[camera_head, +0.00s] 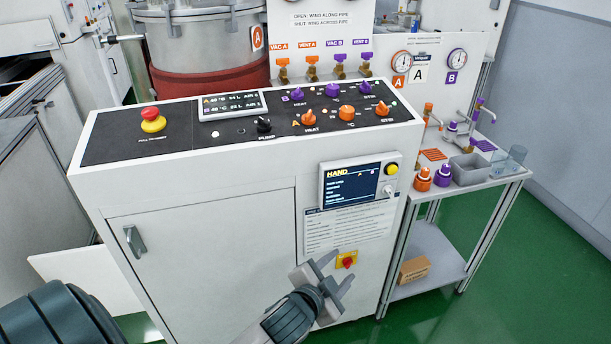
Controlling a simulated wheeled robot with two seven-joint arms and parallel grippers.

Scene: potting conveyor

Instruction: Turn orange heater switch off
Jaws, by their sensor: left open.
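The orange heater switch (309,118) is a small orange knob above a HEAT label, in the front row of the black panel on the white console (200,200). Its exact pointer angle is too small to tell. A purple heater knob (297,94) sits just behind it. My left gripper (338,271) is open and empty in front of the console's front face, well below the panel and the orange switch. My right gripper is not in view.
An orange dial (347,113) and an orange STIR knob (383,109) sit right of the switch; a black PUMP knob (264,125) sits left. A red emergency button (152,115) stands at the panel's left. A hand-mode screen (352,185) juts from the front face.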

